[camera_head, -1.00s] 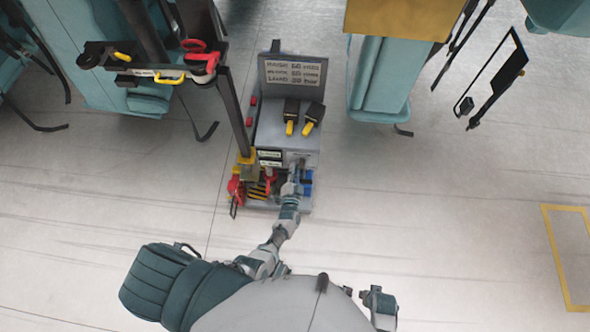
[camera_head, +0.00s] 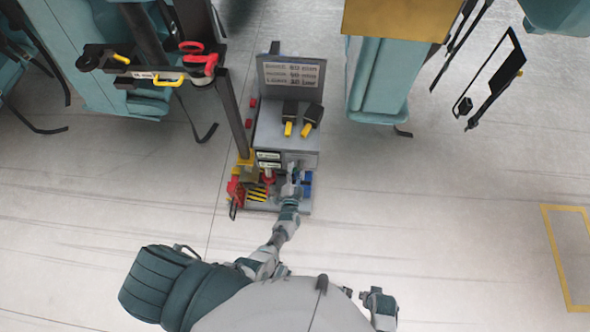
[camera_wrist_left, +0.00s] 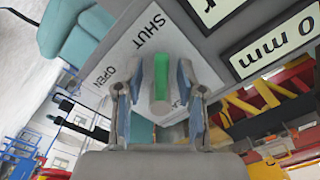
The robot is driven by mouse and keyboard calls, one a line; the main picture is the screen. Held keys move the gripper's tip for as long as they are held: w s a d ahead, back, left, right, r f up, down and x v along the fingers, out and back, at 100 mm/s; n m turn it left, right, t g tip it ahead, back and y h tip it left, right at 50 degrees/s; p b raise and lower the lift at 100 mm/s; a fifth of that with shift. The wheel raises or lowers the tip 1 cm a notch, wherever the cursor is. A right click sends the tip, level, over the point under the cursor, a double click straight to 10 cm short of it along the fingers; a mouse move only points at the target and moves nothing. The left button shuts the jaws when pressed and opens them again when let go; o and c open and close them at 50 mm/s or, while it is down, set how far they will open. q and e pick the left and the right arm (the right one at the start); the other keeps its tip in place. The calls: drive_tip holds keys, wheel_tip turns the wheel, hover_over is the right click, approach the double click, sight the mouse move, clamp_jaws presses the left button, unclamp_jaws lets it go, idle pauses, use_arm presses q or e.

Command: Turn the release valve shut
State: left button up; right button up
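The release valve shows in the left wrist view as a green-faced handle (camera_wrist_left: 161,77) in front of a white plate (camera_wrist_left: 128,45) marked SHUT and OPEN. The handle's long axis points up toward the SHUT side of the picture. My left gripper (camera_wrist_left: 158,108) is open, with one finger on each side of the handle and visible gaps to it. In the head view my left gripper (camera_head: 292,182) is at the low front of the grey console (camera_head: 285,140) and hides the valve. A part of my right arm shows at the bottom; its fingers cannot be made out.
Red and yellow-black striped parts (camera_head: 256,192) lie close left of my left gripper, and a blue part (camera_head: 308,179) lies close right. A dark post (camera_head: 234,115) rises at the console's left.

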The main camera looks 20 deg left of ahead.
use_arm(q)
drive_tip(key=v, duration=1.1)
drive_tip(key=shift+s+d, duration=0.2)
drive_tip(key=shift+s, duration=0.1)
use_arm(e)
drive_tip(key=shift+a, duration=0.1)
use_arm(q)
drive_tip(key=s+f+n+g+h+p, duration=0.1)
drive_tip(key=s+f+g+h+p, duration=0.1)
drive_tip(key=s+f+g+h, duration=0.75)
drive_tip(key=s+a+f+n+g+y, duration=0.1)
drive_tip(key=s+a+f+g+y, duration=0.1)
drive_tip(key=s, duration=0.6)
drive_tip(key=s+a+f+n+g+y+p, duration=0.1)
drive_tip(key=s+f+g, duration=0.3)
drive_tip(key=s, duration=0.4)
drive_tip(key=shift+s+a+f+n+y, duration=0.15)
drive_tip(key=shift+s+a+n+y, duration=0.25)
drive_tip(key=shift+a+y, duration=0.25)
use_arm(e)
drive_tip(key=s+f, duration=0.3)
drive_tip(key=f, duration=0.4)
drive_tip(key=shift+s+d, duration=0.25)
drive_tip(key=shift+s, duration=0.15)
use_arm(q)
drive_tip(key=shift+d, duration=0.1)
